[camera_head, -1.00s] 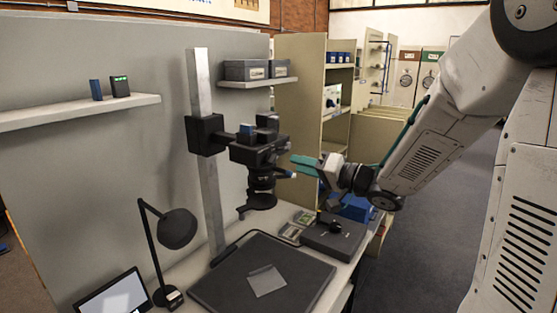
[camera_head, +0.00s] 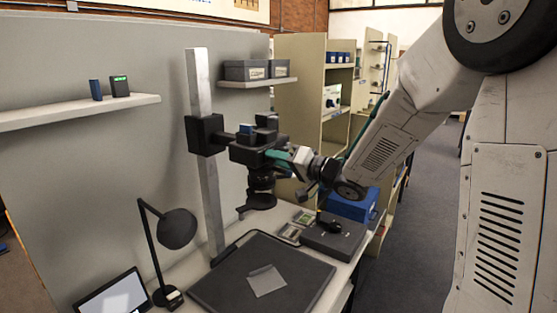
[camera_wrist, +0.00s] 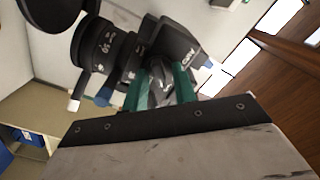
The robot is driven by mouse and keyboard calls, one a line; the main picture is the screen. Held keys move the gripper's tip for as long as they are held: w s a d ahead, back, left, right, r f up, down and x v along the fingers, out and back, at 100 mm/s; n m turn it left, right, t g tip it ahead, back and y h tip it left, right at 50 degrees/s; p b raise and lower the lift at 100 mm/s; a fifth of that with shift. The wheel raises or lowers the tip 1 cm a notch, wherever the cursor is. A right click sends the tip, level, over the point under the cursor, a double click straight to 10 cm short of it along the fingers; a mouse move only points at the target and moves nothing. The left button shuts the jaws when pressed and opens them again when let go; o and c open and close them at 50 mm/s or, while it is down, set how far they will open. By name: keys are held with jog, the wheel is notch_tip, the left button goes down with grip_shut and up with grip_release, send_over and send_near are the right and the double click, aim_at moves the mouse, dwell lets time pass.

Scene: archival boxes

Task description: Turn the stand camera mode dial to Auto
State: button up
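The stand camera (camera_head: 256,155) is a dark camera on an arm of the grey upright column, lens pointing down. In the wrist view its lens barrel (camera_wrist: 103,52) is at upper left and its body (camera_wrist: 172,42) is beside it, with pale lettering partly readable. My gripper (camera_head: 276,155) is at the right side of the camera body. In the wrist view its teal fingers (camera_wrist: 161,88) stand apart, with a grey-black part of the camera between them. I cannot tell whether this part is the mode dial, or whether the fingers touch it.
Below are a dark copy board (camera_head: 225,280) with a clear sheet, a black lamp (camera_head: 177,229), a tablet (camera_head: 112,297) and a dark control box (camera_head: 335,240). A blue box (camera_head: 350,205) is at right. A wall shelf (camera_head: 258,83) with grey boxes is above and behind the camera.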

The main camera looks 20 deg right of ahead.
jog(key=shift+n, duration=0.4)
jog(key=n, duration=1.9)
jog(key=shift+s+a, duration=0.2)
jog(key=shift+a, duration=0.1)
dwell(0.4)
jog(key=o, duration=0.6)
